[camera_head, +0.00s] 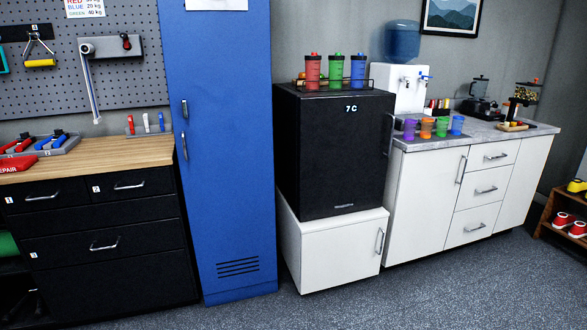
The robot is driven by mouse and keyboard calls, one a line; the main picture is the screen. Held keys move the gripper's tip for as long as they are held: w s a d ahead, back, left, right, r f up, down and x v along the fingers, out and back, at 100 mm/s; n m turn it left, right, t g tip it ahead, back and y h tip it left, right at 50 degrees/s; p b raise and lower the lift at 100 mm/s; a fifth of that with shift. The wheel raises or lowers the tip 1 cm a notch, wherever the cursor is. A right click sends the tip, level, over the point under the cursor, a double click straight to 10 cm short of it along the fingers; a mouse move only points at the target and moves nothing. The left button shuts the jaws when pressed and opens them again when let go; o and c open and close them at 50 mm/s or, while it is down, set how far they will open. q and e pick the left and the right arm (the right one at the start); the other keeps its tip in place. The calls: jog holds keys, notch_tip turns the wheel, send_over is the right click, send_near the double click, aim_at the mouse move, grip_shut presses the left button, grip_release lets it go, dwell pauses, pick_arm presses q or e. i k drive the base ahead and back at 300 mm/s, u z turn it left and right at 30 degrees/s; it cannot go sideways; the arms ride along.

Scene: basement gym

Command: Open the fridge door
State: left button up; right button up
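The fridge is a small black box-shaped unit marked "7 C" (335,160). It stands on a low white cabinet (338,253) in the middle of the view. Its front door looks shut. A dark vertical handle (389,134) shows at the door's right edge, close to the white counter. Neither of my grippers is in view, so I cannot see how far they are from the fridge.
A tall blue locker (225,150) stands left of the fridge. A white counter unit (470,195) stands right of it. Red, green and blue bottles (336,72) stand in a rack on the fridge. Grey floor (430,290) in front is clear.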

aim_at(344, 141)
jog(key=z, duration=0.05)
jog(key=i, duration=0.65)
jog(key=z, duration=0.75)
jog(key=i, duration=2.8)
jog(key=u, duration=0.1)
